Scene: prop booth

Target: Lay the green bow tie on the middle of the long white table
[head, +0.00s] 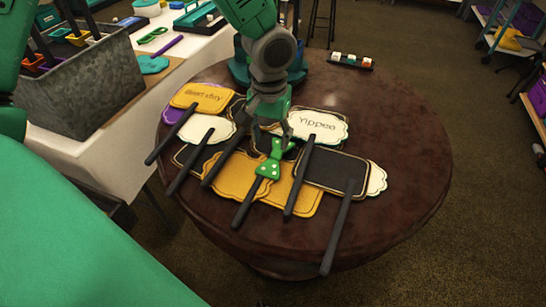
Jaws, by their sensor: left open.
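The green bow tie (272,161) has white dots and lies on top of the pile of signs on the round dark wooden table. My left gripper (268,125) points down just above and behind it, open; I cannot tell whether a finger touches the tie. The fingers overlap signs behind them. The long white table (205,47) runs along the upper left; only part of it shows, and a grey bin and my arm hide some of it. My right gripper is not in view.
Several photo signs on black sticks, including "Yippee" (319,126), cover the middle of the round table (410,150). A grey metal bin (85,95), a teal item (153,64) and a purple stick (167,46) occupy the white table. Shelving stands at far right.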

